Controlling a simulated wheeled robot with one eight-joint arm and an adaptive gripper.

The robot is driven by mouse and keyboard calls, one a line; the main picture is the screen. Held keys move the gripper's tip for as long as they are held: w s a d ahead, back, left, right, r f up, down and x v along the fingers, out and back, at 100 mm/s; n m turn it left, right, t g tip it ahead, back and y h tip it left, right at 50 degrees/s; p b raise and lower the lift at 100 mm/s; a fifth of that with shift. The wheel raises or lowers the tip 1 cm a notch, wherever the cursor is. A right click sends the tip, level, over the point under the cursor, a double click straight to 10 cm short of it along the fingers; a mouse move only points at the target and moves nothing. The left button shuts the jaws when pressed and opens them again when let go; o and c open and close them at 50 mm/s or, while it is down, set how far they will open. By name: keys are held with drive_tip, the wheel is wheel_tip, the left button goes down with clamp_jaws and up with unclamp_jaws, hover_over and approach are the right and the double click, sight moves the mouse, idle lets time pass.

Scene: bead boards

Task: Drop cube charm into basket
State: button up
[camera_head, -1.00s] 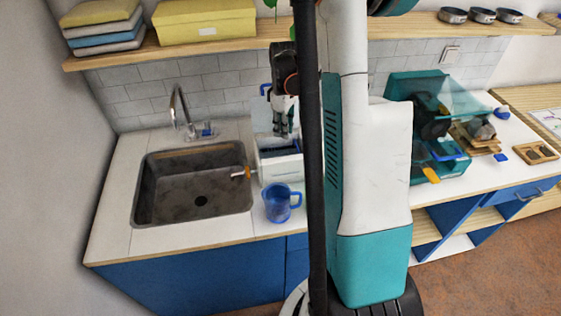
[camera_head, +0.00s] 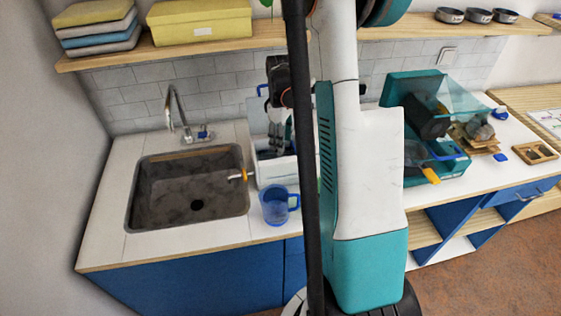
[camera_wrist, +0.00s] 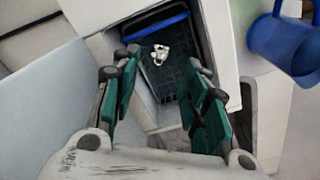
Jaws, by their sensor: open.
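My gripper (camera_head: 280,142) is open over the open white box (camera_head: 275,172) beside the sink. In the wrist view my gripper (camera_wrist: 162,112) has its green-padded fingers spread wide, with nothing held between them. Below them, inside the box, is a dark ribbed basket (camera_wrist: 171,82) with a blue bar at its far edge. A small silvery-white piece, seemingly the cube charm (camera_wrist: 160,54), shows over the basket's far part. I cannot tell whether it rests on the bottom. In the head view the charm cannot be made out.
A blue mug (camera_head: 275,206) stands on the counter in front of the box. The sink (camera_head: 190,190) with its tap is on the left. A teal machine (camera_head: 430,120) stands to the right. A wooden shelf (camera_head: 170,52) runs above the box.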

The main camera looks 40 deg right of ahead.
wheel_tip(320, 180, up, 12)
idle(0.6)
drive_tip(key=shift+a, duration=0.1)
